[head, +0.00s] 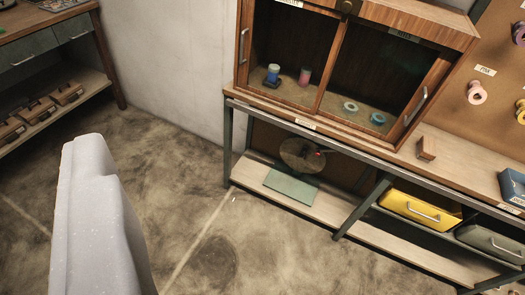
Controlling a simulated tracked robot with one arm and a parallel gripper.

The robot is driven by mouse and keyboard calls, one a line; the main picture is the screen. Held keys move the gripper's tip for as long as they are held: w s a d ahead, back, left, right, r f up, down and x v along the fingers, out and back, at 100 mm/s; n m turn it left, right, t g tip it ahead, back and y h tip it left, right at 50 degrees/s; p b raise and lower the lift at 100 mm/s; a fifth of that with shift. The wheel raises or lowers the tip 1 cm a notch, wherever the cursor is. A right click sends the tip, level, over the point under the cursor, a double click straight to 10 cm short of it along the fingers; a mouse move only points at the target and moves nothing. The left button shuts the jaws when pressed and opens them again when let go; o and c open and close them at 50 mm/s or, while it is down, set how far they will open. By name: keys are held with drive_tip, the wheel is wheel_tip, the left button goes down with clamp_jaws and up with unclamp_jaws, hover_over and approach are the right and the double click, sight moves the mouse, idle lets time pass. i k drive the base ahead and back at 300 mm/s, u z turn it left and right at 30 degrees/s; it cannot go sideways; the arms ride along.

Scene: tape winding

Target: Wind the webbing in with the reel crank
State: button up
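The reel (303,154) is a round, partly see-through disc on the lower shelf under the cabinet. It stands on a flat green base (291,183). A small red spot (318,154) at its right side may be the crank's knob; the crank's shape is too small to tell. I cannot make out the webbing. A large pale grey part of my gripper (95,215) fills the lower left, close to the camera and well apart from the reel. Its fingertips cannot be told apart, and nothing held is visible.
A wooden cabinet (320,110) with sliding doors stands above the reel, holding small rolls. A yellow drawer (420,206) and a grey drawer (490,241) are at the right. A pegboard (495,55) holds tape rolls. A shelved bench (55,98) is at the left. The concrete floor between is clear.

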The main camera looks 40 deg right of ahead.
sight(298, 152)
drive_tip(key=u, duration=1.55)
drive_tip(key=k, duration=1)
drive_tip(key=z, duration=1.75)
drive_tip(key=i, duration=1.05)
